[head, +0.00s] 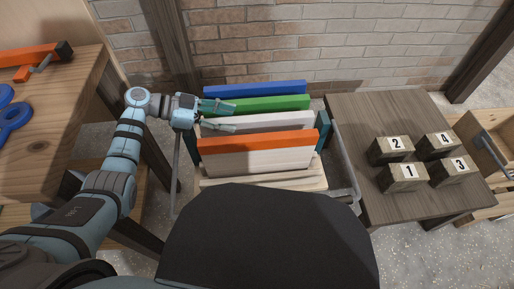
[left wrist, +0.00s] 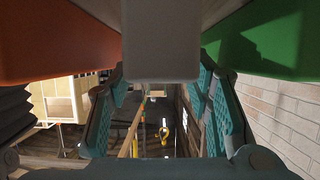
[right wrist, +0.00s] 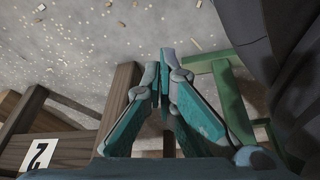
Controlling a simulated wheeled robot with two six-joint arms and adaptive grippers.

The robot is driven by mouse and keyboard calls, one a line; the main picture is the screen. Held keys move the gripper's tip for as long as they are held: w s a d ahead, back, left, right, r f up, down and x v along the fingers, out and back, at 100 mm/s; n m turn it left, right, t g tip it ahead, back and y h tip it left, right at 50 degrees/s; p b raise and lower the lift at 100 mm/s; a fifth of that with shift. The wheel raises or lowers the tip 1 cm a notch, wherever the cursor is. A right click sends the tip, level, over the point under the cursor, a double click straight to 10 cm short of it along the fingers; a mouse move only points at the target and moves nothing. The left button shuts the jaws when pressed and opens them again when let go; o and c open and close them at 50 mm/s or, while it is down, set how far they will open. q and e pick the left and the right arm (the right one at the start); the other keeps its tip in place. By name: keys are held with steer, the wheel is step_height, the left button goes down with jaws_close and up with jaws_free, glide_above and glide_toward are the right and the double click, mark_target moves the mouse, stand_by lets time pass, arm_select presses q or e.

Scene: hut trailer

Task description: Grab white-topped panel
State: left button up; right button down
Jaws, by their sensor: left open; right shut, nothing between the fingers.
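The white-topped panel (head: 270,122) stands upright in a rack between the green-topped panel (head: 265,104) and the orange-topped panel (head: 258,141). My left gripper (head: 222,117) is open at the left end of the white-topped panel, one finger on the green side and one on the orange side. In the left wrist view the white panel's end (left wrist: 160,50) lies between the two open fingers (left wrist: 163,100), with a gap on both sides. My right gripper (right wrist: 166,58) is shut and empty, away from the panels; it is not seen in the head view.
A blue-topped panel (head: 255,88) stands at the rack's back. A dark wooden table (head: 372,113) with several numbered blocks (head: 410,175) is on the right. A wooden bench (head: 60,125) with an orange clamp (head: 35,58) and blue tool (head: 14,117) is on the left. A brick wall is behind.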

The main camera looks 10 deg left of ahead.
mark_target(238, 120)
arm_select(q)
steer(key=b+x, duration=0.2)
steer(key=x, duration=0.1)
steer(key=shift+w+d+f, duration=0.1)
steer(key=shift+d+f, duration=0.05)
steer(key=shift+d, duration=0.2)
steer(key=shift+w+d+f+b, duration=0.15)
steer(key=shift+d+b, duration=0.15)
steer(key=shift+d, duration=0.25)
jaws_close()
arm_select(e)
steer(key=shift+n, duration=0.3)
steer(key=w+r, duration=0.2)
steer(key=r, duration=0.2)
steer(key=shift+w+a, duration=0.35)
steer(key=shift+w, duration=0.05)
